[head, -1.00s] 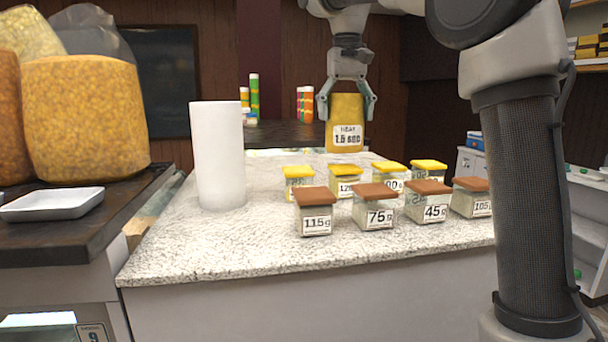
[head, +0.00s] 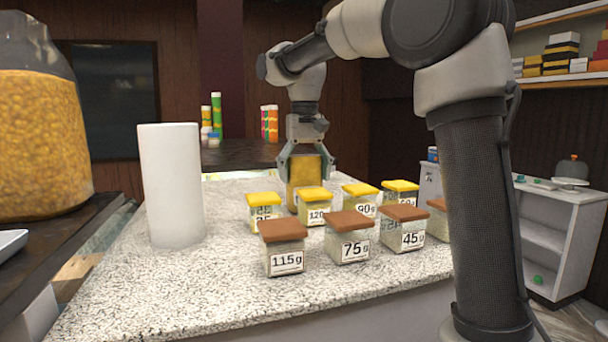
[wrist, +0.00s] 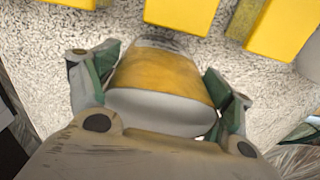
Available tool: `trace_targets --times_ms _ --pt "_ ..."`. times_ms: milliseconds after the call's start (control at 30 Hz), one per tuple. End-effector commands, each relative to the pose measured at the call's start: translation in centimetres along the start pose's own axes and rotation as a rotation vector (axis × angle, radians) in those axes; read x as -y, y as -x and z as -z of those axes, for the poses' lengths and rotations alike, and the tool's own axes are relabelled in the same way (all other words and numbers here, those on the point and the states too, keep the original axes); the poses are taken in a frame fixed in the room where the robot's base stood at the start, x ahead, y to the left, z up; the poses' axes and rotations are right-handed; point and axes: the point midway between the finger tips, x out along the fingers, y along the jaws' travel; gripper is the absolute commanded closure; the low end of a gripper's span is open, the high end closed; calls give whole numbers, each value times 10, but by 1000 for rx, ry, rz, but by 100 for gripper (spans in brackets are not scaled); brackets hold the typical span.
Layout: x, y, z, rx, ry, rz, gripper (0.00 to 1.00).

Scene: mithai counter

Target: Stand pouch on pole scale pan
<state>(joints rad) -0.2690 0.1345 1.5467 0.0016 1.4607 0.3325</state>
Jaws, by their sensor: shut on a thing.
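The yellow pouch (head: 305,169) is upright in my gripper (head: 306,172), which is shut on its two sides. The pouch is low behind the yellow-lidded jars, and its lower part is hidden by them in the head view. In the wrist view the pouch (wrist: 160,82) fills the space between the green-padded fingers (wrist: 160,90), above the speckled counter. I cannot tell whether its base touches the counter.
Yellow-lidded jars (head: 314,195) and brown-lidded jars (head: 350,223) stand in rows on the speckled counter (head: 140,285). A white cylinder (head: 172,185) stands at left. A big jar of yellow snacks (head: 40,140) is further left. Shelves (head: 560,215) stand at right.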

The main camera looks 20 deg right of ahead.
Motion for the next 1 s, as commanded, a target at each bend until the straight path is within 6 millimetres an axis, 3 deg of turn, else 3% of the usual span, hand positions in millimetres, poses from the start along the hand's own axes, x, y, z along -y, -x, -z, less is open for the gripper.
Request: trace_targets --times_ms 333,367,433,467,833,1000 --pt "0 -3 0 0 0 0 37" --pt "0 -3 0 0 0 0 14" --pt "0 -3 0 0 0 0 1" --pt "0 -3 0 0 0 0 0" --pt "0 -2 0 -1 0 0 0" --pt "0 18 1 -4 0 1 0"
